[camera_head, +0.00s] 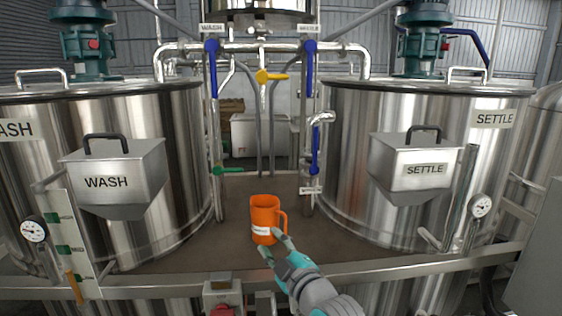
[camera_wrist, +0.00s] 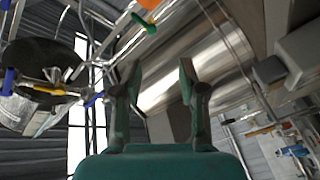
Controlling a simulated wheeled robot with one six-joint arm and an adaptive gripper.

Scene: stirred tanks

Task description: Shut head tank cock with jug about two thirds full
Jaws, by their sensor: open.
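The yellow lever (camera_head: 271,76) on the pipe under the raised head tank (camera_head: 268,8) looks like the head tank cock. It lies crosswise to the vertical pipe below it. It also shows small in the wrist view (camera_wrist: 60,92). The orange jug (camera_head: 264,217) stands upright on the brown deck between the two big tanks, its handle to the right. Its contents and level cannot be seen. My gripper (camera_head: 271,243) is open and empty, close in front of the jug's lower right side. In the wrist view its fingers (camera_wrist: 155,95) are spread with nothing between them.
The WASH tank (camera_head: 175,140) stands left and the SETTLE tank (camera_head: 345,150) right. Blue levers (camera_head: 211,68) (camera_head: 310,68) hang on pipes beside the yellow one. A green lever (camera_head: 228,170) sticks out left of the jug. A metal rail (camera_head: 400,268) runs along the front.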

